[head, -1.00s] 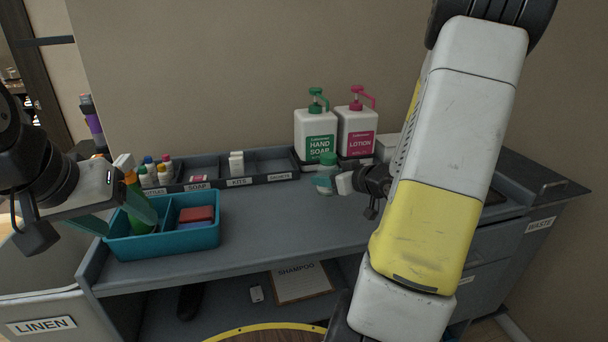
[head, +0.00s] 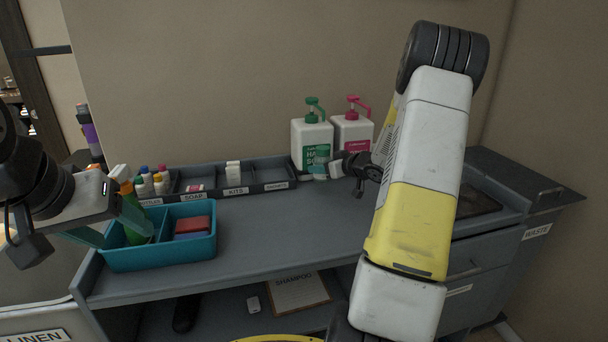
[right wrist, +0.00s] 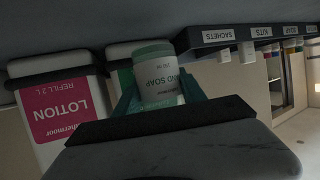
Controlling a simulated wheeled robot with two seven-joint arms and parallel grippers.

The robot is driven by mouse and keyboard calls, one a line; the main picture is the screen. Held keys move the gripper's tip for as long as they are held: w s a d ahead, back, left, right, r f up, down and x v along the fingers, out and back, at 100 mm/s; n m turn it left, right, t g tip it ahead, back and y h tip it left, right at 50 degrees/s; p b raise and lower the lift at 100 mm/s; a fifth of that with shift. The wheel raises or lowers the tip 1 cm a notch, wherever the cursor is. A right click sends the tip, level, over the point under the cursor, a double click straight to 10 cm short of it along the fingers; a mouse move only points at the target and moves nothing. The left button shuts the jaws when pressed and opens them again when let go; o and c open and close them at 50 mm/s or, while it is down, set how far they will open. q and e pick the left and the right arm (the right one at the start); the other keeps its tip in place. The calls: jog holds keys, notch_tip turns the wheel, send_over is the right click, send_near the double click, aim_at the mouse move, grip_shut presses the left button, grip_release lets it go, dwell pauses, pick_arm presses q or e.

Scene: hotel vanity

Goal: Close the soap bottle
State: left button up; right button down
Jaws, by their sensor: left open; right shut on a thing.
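The white hand soap bottle (head: 309,134) with a green pump stands at the back of the counter, its label partly covered by my right gripper (head: 321,159). My right gripper is shut on a small white container with a green end. In the right wrist view this container (right wrist: 160,86) reads "ND SOAP" and sits between the teal fingers, its green end toward the top of the picture. I cannot tell whether it touches the soap bottle behind it. My left gripper (head: 122,226) is open at the teal caddy, its fingers by a green bottle (head: 136,222) with an orange top.
A white lotion bottle (head: 352,133) with a pink pump stands right of the soap bottle. A dark divided tray (head: 215,192) with small bottles lies along the wall. The teal caddy (head: 180,251) stands at the counter's left. The middle of the counter is clear.

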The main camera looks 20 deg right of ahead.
aim_at(322, 176)
jog(key=shift+w, duration=0.3)
jog(key=shift+w+d+f, duration=0.1)
jog(key=shift+f, duration=1.7)
jog(key=c, duration=0.7)
grip_release()
jog(key=shift+f, duration=0.15)
jog(key=shift+o, duration=0.2)
jog(key=shift+r, duration=0.2)
jog(key=v, duration=1.2)
